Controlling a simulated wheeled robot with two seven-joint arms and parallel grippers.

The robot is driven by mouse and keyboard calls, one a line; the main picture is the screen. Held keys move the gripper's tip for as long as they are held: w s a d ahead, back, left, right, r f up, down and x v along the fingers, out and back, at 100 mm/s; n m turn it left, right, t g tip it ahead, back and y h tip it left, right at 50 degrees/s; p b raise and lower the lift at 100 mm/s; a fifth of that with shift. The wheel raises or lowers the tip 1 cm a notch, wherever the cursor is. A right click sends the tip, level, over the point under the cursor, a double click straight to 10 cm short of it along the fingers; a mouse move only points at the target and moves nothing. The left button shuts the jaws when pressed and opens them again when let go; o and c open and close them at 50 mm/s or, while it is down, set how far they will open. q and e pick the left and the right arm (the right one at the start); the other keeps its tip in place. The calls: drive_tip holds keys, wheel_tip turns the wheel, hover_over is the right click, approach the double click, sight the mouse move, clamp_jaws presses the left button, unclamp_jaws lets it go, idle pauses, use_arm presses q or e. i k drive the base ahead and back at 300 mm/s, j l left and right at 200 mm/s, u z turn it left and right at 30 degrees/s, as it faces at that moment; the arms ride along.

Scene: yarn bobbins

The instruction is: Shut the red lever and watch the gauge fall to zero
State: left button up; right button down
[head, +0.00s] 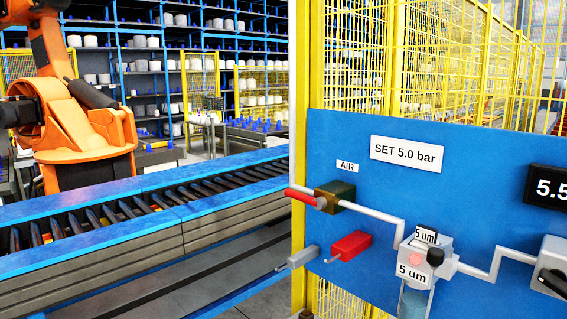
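The red lever (301,197) is on the left side of the blue panel (270,170), below the AIR label. It points left from a dark brass valve body (336,195), roughly in line with the grey pipe leaving the valve to the right. The gauge (546,189) is a black display at the right edge; its visible digits read "5.5", and the rest is cut off by the frame. Neither of my grippers is in view.
Below the lever, a red block (351,245) and a grey block (303,257) stick out from the panel. A filter unit (426,262) labelled "5 um" hangs on the pipe. A yellow post (299,80) stands at the panel's left, beside a roller conveyor (140,217) and orange robot arm (85,135).

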sight(319, 203)
drive_tip(key=i+j+z, duration=0.1)
drive_tip(key=i+j, duration=0.2)
drive_tip(key=i+j+z, duration=0.1)
drive_tip(key=i+j, duration=0.15)
drive_tip(key=j, duration=0.2)
drive_tip(key=i+j+z, duration=0.1)
drive_tip(key=i+j, duration=0.45)
drive_tip(key=j, duration=0.25)
drive_tip(key=i+j+z, duration=0.15)
drive_tip(key=j, duration=0.3)
drive_tip(key=i, duration=0.1)
